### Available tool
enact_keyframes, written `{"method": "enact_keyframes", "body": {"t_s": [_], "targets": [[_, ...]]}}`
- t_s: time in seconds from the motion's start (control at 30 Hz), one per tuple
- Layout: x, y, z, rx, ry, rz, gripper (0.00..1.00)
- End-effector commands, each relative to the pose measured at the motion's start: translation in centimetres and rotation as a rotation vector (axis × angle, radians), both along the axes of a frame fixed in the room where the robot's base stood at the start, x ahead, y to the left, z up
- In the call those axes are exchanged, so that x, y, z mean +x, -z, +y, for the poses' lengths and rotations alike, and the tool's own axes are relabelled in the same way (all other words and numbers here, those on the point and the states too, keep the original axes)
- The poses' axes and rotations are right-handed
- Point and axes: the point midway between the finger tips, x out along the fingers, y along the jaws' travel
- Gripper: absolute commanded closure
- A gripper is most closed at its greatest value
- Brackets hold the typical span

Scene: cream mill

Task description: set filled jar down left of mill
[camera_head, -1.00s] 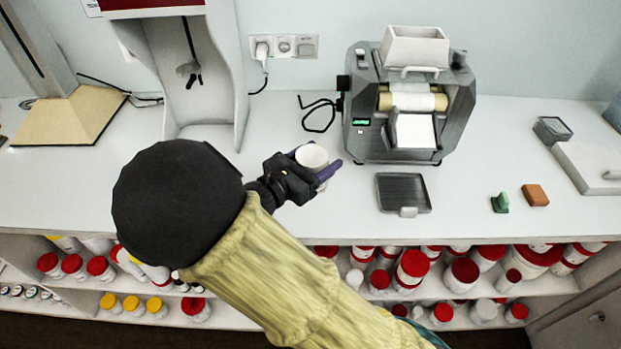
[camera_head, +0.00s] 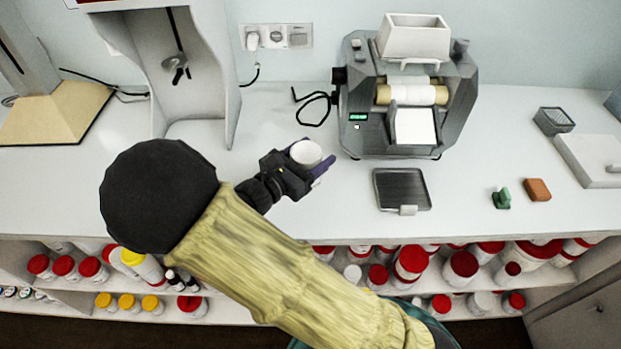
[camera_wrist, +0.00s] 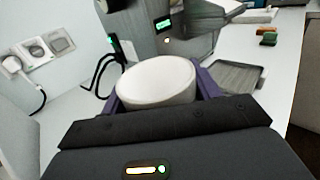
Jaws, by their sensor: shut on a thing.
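The filled jar (camera_head: 306,153) is a small white round jar with white contents up to its rim. My gripper (camera_head: 312,166) is shut on it, with purple fingers on either side. The jar stands upright, just left of the mill and a little in front of it. In the wrist view the jar (camera_wrist: 157,82) sits between the fingers, its underside hidden, so I cannot tell if it touches the bench. The mill (camera_head: 408,90) is a grey machine with pale rollers, a white hopper on top and a green display.
A dark tray (camera_head: 402,189) lies in front of the mill. A black cable (camera_head: 318,106) curls on the bench behind the jar. A tall white housing (camera_head: 190,70) stands at left. Green (camera_head: 502,198) and orange (camera_head: 537,189) blocks lie at right. Shelves below hold many jars.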

Motion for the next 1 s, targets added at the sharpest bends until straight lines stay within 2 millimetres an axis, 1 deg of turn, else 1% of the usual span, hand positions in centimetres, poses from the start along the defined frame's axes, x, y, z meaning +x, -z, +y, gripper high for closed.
{"method": "enact_keyframes", "body": {"t_s": [0.03,0.13,0.2,0.5,0.57,0.7,0.8,1.0], "targets": [[0.0,1.1,0.0,-0.005,0.001,0.002,0.61],[0.0,2.2,0.0,-0.002,0.001,0.001,0.61],[0.0,2.5,0.0,0.001,0.001,-0.001,0.61],[0.0,2.7,0.0,0.001,0.001,-0.001,0.61],[0.0,3.2,0.0,-0.002,0.001,0.001,0.61],[0.0,5.2,0.0,-0.004,0.001,0.002,0.61],[0.0,6.1,0.0,-0.001,0.001,0.000,0.61],[0.0,6.3,0.0,0.001,0.001,-0.001,0.61]]}}
